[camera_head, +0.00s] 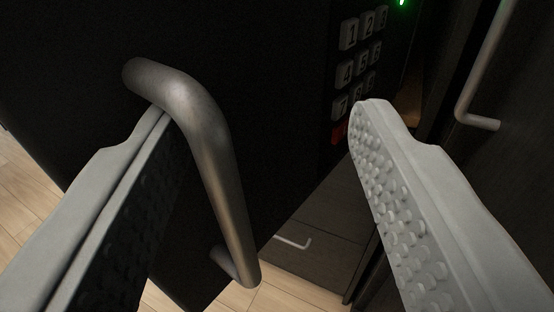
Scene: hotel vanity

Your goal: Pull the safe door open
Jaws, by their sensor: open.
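The safe door (270,80) is a black panel that fills the upper left and middle of the view. Its grey metal bar handle (213,140) runs down from upper left to lower middle. My gripper (262,112) is open, with its two grey fingers far apart. The handle lies between the fingers, close to the left one, and overlaps its tip. I cannot tell whether they touch. The right finger is well clear of the handle. The door's edge appears to stand away from the cabinet behind, with floor and drawer fronts visible past it.
Dark cabinet fronts with a bar handle (480,75) stand at the right. A drawer handle (292,242) is low behind. Pale wood floor (250,297) shows below.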

